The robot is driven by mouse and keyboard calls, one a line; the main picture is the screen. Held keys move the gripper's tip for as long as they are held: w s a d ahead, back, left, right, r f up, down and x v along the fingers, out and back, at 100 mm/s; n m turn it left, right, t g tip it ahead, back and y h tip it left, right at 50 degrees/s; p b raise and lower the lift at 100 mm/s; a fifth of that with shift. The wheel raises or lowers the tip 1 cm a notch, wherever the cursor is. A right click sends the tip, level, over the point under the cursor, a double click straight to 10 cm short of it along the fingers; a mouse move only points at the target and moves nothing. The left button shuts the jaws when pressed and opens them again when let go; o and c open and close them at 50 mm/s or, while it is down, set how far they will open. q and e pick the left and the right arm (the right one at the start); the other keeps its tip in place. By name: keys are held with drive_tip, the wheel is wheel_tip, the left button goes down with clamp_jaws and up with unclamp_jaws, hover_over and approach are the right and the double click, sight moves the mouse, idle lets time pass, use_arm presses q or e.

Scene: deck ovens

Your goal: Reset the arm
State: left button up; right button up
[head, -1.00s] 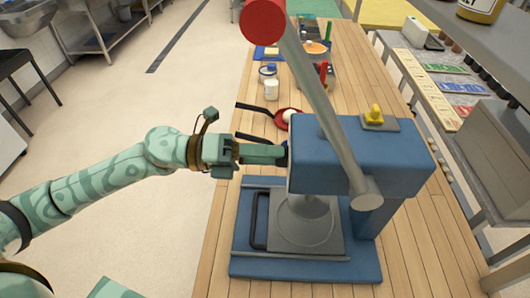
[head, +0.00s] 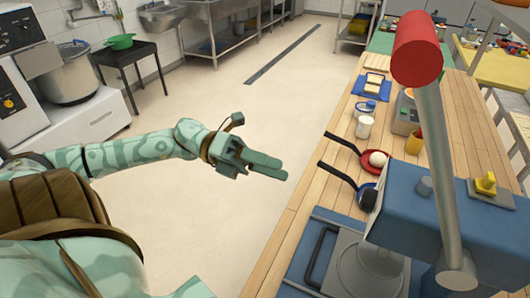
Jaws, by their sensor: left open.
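My left arm reaches in from the left, and my left gripper (head: 285,168) is over the open floor, left of the wooden table. Its jaws are open and empty, apart from everything on the table. My right gripper is not in view. The blue press (head: 415,215) stands at the near right of the table. Its grey lever with a red knob (head: 417,48) points up, and its lower right part is cut off by the frame.
Two pans with black handles lie beside the press; the red pan (head: 393,166) holds a white ball. A white cup (head: 364,127) stands behind them. A black stool (head: 128,55) with a green bowl (head: 120,41) and a mixer (head: 75,80) are at the left. The floor between is clear.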

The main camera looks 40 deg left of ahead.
use_arm(q)
drive_tip(key=shift+s+a, duration=0.15)
drive_tip(key=shift+a, duration=0.35)
